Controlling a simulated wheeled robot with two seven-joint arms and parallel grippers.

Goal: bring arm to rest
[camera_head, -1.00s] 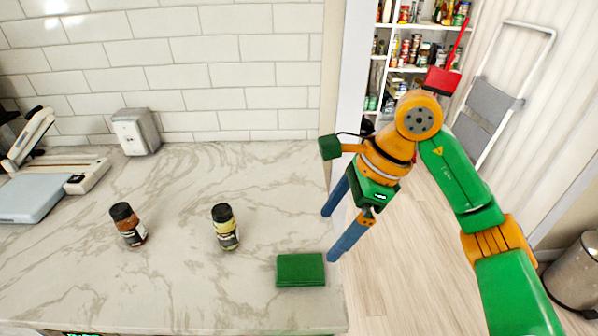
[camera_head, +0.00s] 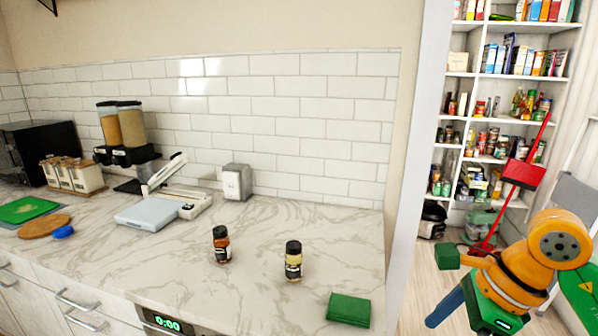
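My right arm enters at the lower right, and its gripper (camera_head: 450,306) hangs low beside the counter's right end, fingers pointing down. One blue finger shows, set out at the side of the green palm; the other is cut off by the bottom edge. The spacing of the fingers looks open, and I see nothing held. My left arm and gripper are not in view.
The marble counter (camera_head: 270,225) bears a brown spice jar (camera_head: 221,247), a yellow-labelled jar (camera_head: 293,263) and a green block (camera_head: 348,309) near its right edge. A red dustpan (camera_head: 523,175) and pantry shelves (camera_head: 510,120) stand beyond my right arm.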

